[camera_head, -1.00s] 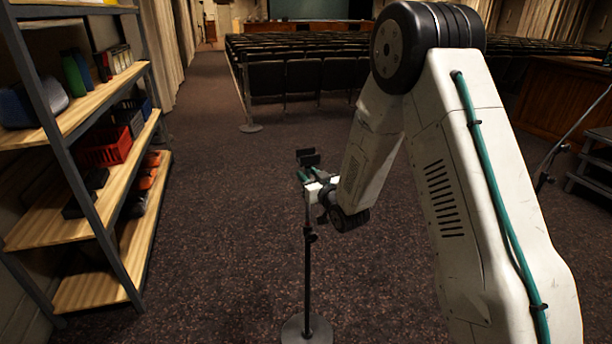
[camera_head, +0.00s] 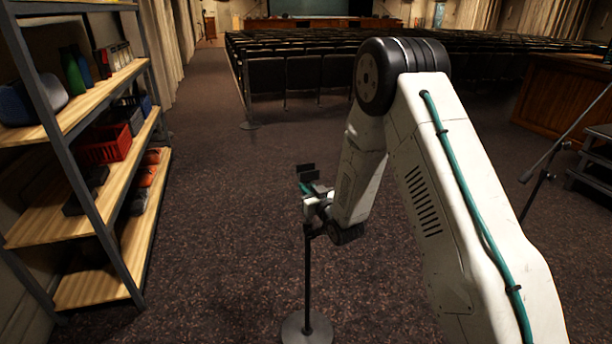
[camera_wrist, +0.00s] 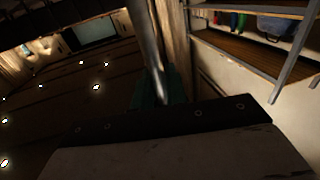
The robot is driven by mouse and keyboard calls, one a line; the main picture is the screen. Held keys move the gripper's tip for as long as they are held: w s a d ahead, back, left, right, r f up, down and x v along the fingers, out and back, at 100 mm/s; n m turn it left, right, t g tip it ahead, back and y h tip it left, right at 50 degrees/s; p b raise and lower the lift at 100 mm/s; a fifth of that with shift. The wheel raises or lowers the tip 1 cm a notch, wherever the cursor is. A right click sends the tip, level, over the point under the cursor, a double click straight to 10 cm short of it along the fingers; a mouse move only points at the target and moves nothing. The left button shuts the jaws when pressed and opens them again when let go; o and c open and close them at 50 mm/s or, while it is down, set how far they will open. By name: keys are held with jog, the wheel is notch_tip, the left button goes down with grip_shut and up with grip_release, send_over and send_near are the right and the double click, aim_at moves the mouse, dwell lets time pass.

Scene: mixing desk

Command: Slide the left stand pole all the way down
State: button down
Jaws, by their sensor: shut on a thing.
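The left stand has a dark upright lower tube (camera_head: 307,275) on a round grey base (camera_head: 306,330) on the carpet. My gripper (camera_head: 309,193), with green finger pads, is shut on the stand's upper pole, just above the lower tube. In the wrist view the silver pole (camera_wrist: 151,50) rises from between the green pads of my gripper (camera_wrist: 157,92), and looks tilted there. The grip itself is partly hidden in the head view by the wrist. The collar at the top of the lower tube is hard to make out under my gripper.
A shelf rack (camera_head: 85,150) with a red crate (camera_head: 104,146) and other items stands at the left. Rows of dark seats (camera_head: 300,75) lie ahead. Another stand (camera_head: 545,170) with a slanted boom is at the right, by steps (camera_head: 595,160). Carpet around the left stand is clear.

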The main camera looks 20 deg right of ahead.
send_over(308, 221)
jog(key=f, duration=0.6)
jog(key=shift+w+f, duration=0.15)
jog(key=shift+w, duration=0.15)
jog(key=c, duration=1.5)
grip_release()
jog(key=shift+f, duration=0.1)
jog(key=s+d, duration=0.1)
jog(key=s, duration=0.6)
jog(key=shift+s+d, duration=0.3)
